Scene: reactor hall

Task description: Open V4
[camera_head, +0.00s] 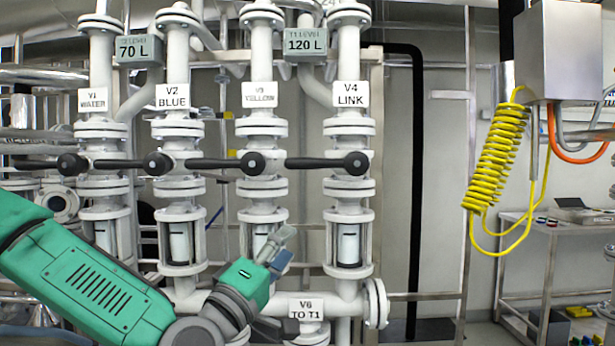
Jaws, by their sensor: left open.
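The V4 valve (347,187) is on the rightmost white vertical pipe, under the label V4 LINK (347,94). Its black lever (318,163) lies horizontal, reaching left from a round dark hub (356,163) in front of the pipe. My left gripper (281,250) is open and empty, below and left of this lever and apart from it. It is in front of the lower V3 pipe and hides part of it. My green left arm comes in from the lower left. My right gripper is out of view.
Similar horizontal levers belong to V1, V2 (158,163) and V3 (252,163), close beside V4's. A V6 TO T1 label (307,308) is on the pipe below. A yellow coiled hose (497,155) hangs at right. Space between V4 and the hose looks clear.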

